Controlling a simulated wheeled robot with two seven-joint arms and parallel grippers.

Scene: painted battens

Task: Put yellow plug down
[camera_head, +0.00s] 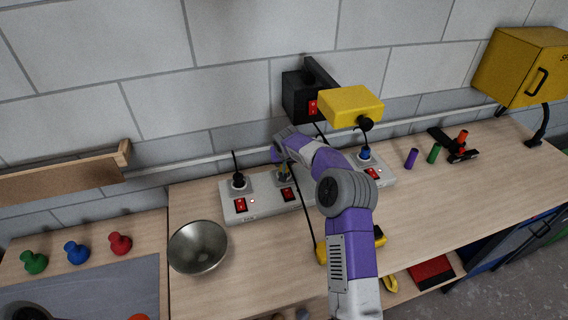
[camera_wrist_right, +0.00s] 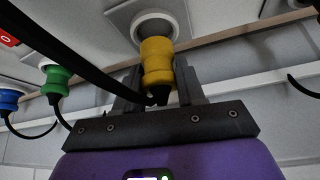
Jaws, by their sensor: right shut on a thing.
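My right gripper (camera_wrist_right: 160,84) is shut on the yellow plug (camera_wrist_right: 157,62), which sits between the two dark fingers in the right wrist view. The plug's top overlaps a white round socket (camera_wrist_right: 158,25) of the power strip; I cannot tell whether it is seated in it or just short of it. In the head view my right gripper (camera_head: 284,169) is over the middle of the power strip (camera_head: 262,206), small and partly covered by my arm. My left gripper is not in view.
A green plug (camera_wrist_right: 57,80) and a blue plug (camera_wrist_right: 10,100) with black cords stand close by. A black plug (camera_head: 238,181) is in the strip's left end. A metal bowl (camera_head: 198,247) stands front left. A yellow box (camera_head: 351,105) is near the wall.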

